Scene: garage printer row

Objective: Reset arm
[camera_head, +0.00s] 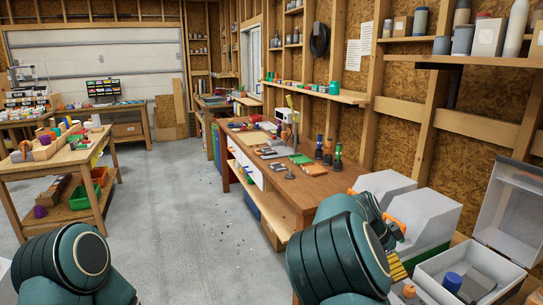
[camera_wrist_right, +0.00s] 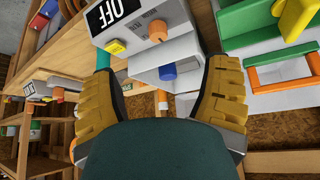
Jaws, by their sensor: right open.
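My right arm (camera_head: 335,255) reaches in from the bottom of the head view, over the near end of the wooden bench. The yellow ribbed part of my right gripper (camera_head: 397,268) shows only partly behind it. In the right wrist view the two yellow fingers of the right gripper (camera_wrist_right: 162,78) are spread wide with nothing held between them. My left arm (camera_head: 75,265) shows at the bottom left of the head view; its gripper is out of the picture.
White machines (camera_head: 425,213) stand right of my right arm, beside an open clear-lidded bin (camera_head: 440,282). A white box marked OFF (camera_wrist_right: 145,22) lies beyond the fingers. The workbench (camera_head: 308,190) carries small items. A table (camera_head: 55,165) stands left; the floor (camera_head: 185,200) between is clear.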

